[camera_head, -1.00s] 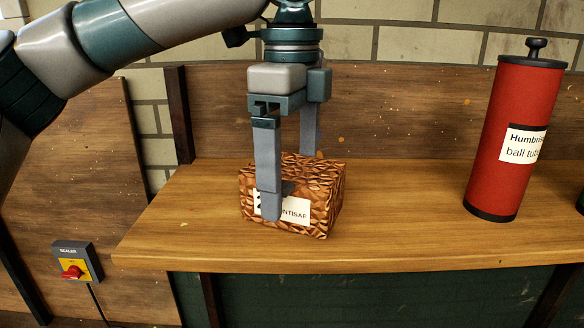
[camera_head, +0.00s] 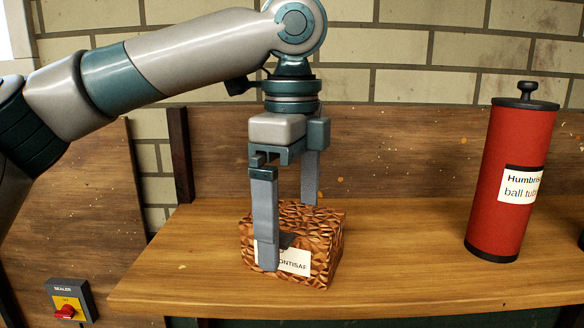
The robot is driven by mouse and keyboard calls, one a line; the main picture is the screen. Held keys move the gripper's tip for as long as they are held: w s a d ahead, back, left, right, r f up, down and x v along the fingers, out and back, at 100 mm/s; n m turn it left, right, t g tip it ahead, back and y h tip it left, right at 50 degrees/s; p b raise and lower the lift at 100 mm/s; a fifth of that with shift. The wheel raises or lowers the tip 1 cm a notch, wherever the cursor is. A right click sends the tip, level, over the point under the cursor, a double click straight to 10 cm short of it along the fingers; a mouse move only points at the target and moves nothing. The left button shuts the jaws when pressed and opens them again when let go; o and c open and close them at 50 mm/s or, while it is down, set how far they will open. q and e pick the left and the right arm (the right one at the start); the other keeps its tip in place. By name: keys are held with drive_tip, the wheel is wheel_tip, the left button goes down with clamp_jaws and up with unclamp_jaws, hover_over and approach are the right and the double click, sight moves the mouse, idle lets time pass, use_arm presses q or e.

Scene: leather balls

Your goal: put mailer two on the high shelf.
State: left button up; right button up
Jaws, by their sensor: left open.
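A brown box-shaped mailer (camera_head: 325,255), covered in a jagged leaf-like pattern, rests on a wooden shelf board (camera_head: 400,265). Its white label is partly covered, with "ONTISAF" legible; I cannot read a mailer number on it now. My left gripper (camera_head: 288,237) points down over the mailer and is open. One finger stands in front of the mailer's near face, across the label. The other finger is at its far side, its tip near or behind the top edge. I cannot tell whether the fingers touch it. My right gripper is not in view.
A red tube (camera_head: 512,180) with a black cap, labelled "ball tube", stands on the board at the right. A sealer switch box (camera_head: 72,302) with a red knob is at lower left. A wooden back panel (camera_head: 400,165) runs behind. The board between mailer and tube is clear.

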use_arm(q)
wheel_tip(320, 180, up, 12)
drive_tip(key=b, duration=0.1)
drive_tip(key=shift+f, duration=0.2)
drive_tip(key=shift+f, duration=0.1)
idle(0.7)
